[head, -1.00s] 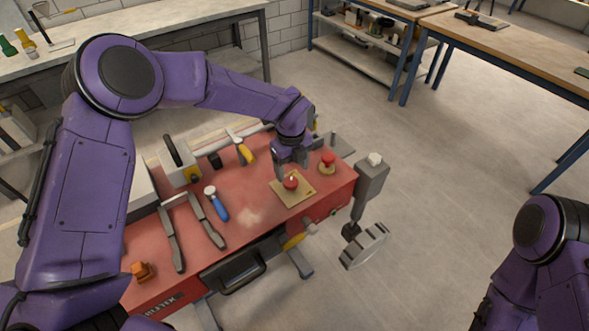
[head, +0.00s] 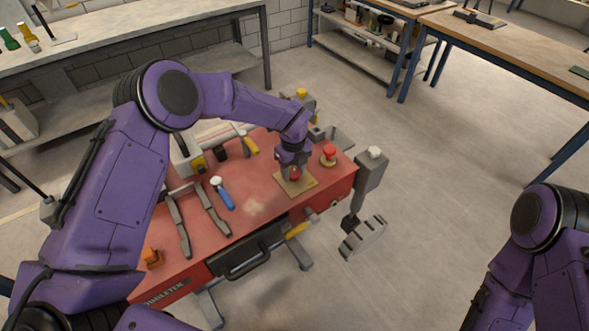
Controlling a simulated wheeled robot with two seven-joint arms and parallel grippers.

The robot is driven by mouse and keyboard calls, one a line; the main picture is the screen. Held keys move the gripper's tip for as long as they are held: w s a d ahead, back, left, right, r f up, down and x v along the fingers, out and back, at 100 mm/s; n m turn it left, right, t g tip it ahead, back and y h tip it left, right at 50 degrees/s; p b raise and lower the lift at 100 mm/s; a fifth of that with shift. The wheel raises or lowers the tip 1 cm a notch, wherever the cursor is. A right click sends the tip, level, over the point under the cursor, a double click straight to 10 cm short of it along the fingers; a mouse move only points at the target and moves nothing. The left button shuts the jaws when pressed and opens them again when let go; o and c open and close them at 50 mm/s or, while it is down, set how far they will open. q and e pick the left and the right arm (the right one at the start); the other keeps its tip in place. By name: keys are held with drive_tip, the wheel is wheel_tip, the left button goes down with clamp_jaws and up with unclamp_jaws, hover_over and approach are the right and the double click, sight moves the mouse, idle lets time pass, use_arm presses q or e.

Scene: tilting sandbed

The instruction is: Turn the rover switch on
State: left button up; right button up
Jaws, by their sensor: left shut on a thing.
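A round red knob (head: 296,173) sits on a square tan plate (head: 306,186) near the right end of the red workbench top. My left gripper (head: 292,170) is over the plate, pointing down, with its fingers shut on the red knob and hiding part of it. A second red knob (head: 329,151) on a round yellowish base stands just to the right, apart from the gripper. No label shows which of the two is the rover switch.
On the bench (head: 256,193) lie a blue-handled tool (head: 222,193), two long grey bars (head: 212,210), a yellow-handled tool (head: 250,145) and an orange block (head: 153,258). A grey vise-like part (head: 368,180) and wheel (head: 362,238) stand off the right end. Floor beyond is clear.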

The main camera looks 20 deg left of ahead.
use_arm(q)
drive_tip(key=shift+r, duration=0.1)
drive_tip(key=shift+m+b, duration=1)
drive_tip(key=shift+m, duration=0.3)
drive_tip(key=shift+m+b, duration=0.4)
drive_tip(key=shift+m, duration=0.5)
drive_tip(key=m, duration=0.2)
drive_tip(key=shift+m+b, duration=0.35)
drive_tip(key=shift+m, duration=0.05)
drive_tip(key=m, duration=1)
drive_tip(key=shift+m, duration=0.5)
